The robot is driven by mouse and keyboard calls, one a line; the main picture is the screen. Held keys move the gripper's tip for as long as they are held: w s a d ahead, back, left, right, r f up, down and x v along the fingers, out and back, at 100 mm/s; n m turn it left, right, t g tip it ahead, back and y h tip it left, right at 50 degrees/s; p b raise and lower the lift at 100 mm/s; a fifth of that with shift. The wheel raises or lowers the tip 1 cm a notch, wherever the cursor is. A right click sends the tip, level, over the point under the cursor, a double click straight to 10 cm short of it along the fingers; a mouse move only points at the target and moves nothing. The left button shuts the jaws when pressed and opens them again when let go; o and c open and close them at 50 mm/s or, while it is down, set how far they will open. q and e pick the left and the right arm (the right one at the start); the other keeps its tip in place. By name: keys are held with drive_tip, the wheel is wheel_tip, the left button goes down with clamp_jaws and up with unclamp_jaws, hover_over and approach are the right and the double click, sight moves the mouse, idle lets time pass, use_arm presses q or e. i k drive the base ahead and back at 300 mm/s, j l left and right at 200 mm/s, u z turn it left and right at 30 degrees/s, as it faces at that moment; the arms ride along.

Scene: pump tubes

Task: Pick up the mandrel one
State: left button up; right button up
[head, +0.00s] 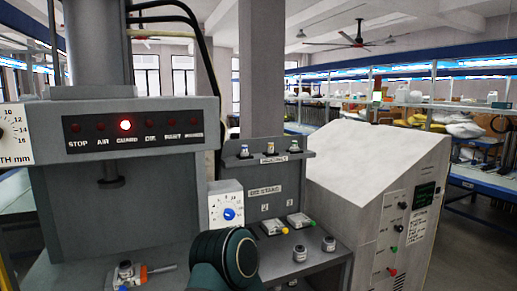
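Three small pieces stand upright in a row on a grey ledge: a left one (245,152), a middle one (271,150) with a brownish tone, and a right one (294,147). The label under them (273,160) is too small to read surely, and I cannot tell which piece is mandrel one. A dark, rounded link of my own arm rises at the bottom centre, in front of the bench and well below the ledge. Neither gripper shows.
A grey press (120,170) with a lit red lamp fills the left. A dial box (226,204) stands by the press. A sloped white cabinet (375,165) is at right.

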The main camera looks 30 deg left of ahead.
sight(244, 153)
drive_tip(key=i+l+u, duration=0.1)
drive_tip(key=i+u, duration=0.2)
drive_tip(key=i, duration=0.2)
drive_tip(key=i+l+u, duration=0.3)
drive_tip(key=i, duration=0.2)
drive_tip(key=i+j, duration=0.05)
drive_tip(key=j, duration=0.05)
